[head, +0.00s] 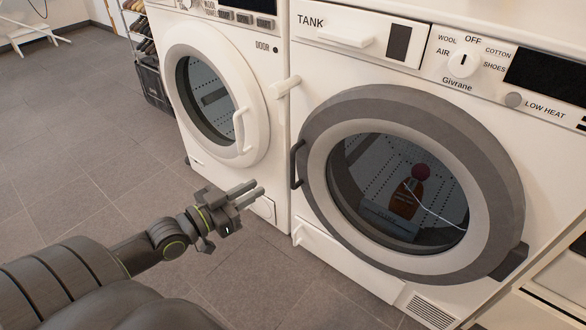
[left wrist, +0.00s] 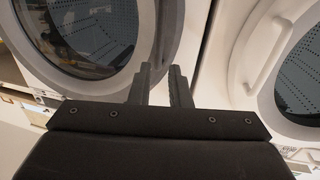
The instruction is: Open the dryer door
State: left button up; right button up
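The dryer (head: 305,70) is the white machine on the right, marked with a dial for wool, air, cotton and shoes. Its round door (head: 480,150) has a wide grey ring and looks shut. A dark handle (head: 297,165) stands at the door's left edge. Behind the glass a brown bottle-like shape with a dark red round top (head: 405,198) shows. My left gripper (head: 258,192) is open and empty, left of and a little below the handle, apart from it. In the left wrist view its fingers (left wrist: 160,88) are spread, with the grey door ring (left wrist: 172,30) behind. My right gripper is not in view.
A white washer (head: 279,150) with a shut round door (head: 255,95) and a white handle (head: 238,130) stands left of the dryer. A white peg-like part (head: 286,86) sticks out near the dryer's upper left. A shelf rack (head: 138,35) stands farther back. Tiled floor (head: 70,130) is clear at left.

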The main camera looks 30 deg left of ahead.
pick_arm(q)
jog(key=b, duration=0.2)
send_over(293, 184)
jog(key=shift+w+a, duration=0.25)
jog(key=shift+w, duration=0.05)
grip_shut()
